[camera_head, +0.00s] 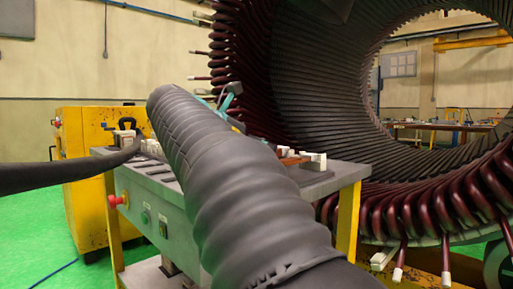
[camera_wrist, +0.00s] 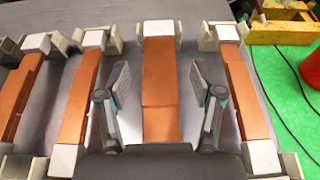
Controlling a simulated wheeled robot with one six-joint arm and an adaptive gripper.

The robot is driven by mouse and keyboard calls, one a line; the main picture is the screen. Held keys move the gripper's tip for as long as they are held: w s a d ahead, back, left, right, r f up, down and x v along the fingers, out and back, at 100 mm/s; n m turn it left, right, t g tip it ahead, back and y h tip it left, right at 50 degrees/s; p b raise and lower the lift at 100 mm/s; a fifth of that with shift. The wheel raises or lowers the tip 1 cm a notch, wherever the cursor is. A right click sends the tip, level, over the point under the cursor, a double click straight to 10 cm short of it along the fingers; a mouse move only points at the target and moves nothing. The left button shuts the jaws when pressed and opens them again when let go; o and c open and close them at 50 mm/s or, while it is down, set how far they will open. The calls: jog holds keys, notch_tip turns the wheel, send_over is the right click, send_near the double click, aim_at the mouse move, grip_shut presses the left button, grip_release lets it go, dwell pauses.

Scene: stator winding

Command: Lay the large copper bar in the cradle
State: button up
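In the wrist view a wide copper bar (camera_wrist: 160,80) lies lengthwise between my fingers. Its far end has a white block (camera_wrist: 158,28) sitting between grey cradle posts (camera_wrist: 140,32); its near end is hidden by my gripper. My gripper (camera_wrist: 158,85) is open, one finger on each side of the bar, with gaps between the pads and the copper. I cannot tell the fingers' exact height against the bar. In the head view my arm hides most of the bench top; part of my gripper (camera_head: 229,100) shows behind it.
More copper bars with white end blocks lie left (camera_wrist: 80,100) and right (camera_wrist: 240,90) of the middle one, close to my fingers. The grey bench (camera_head: 330,178) stands before the large stator ring (camera_head: 310,75). A yellow cabinet (camera_head: 85,190) stands at left.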

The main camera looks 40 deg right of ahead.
jog(key=shift+f, duration=0.1)
jog(key=v, duration=1.2)
